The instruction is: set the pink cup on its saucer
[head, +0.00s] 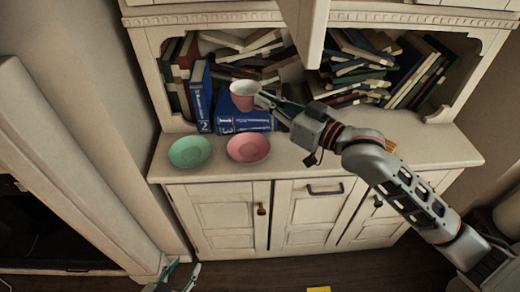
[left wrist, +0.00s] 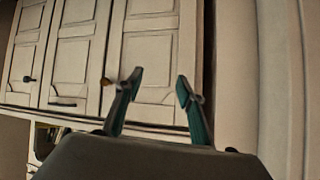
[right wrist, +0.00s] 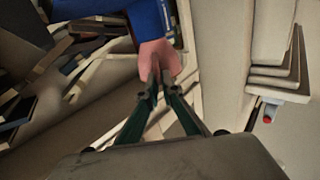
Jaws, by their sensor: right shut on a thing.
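The pink cup (head: 241,102) is in the head view, above and behind the pink saucer (head: 248,148), in front of the books. The cup looks roughly upright in the head view and appears to be off the saucer. The pink saucer lies empty on the cabinet counter. My left gripper (head: 183,270) is low in front of the cabinet, open and empty, as the left wrist view also shows (left wrist: 158,82).
A green saucer (head: 190,151) lies left of the pink one. Blue books (head: 230,122) stand and lie close behind the saucers, with shelves of books further back. An open cabinet door (head: 304,28) hangs above. The counter (head: 400,152) is clear to the right.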

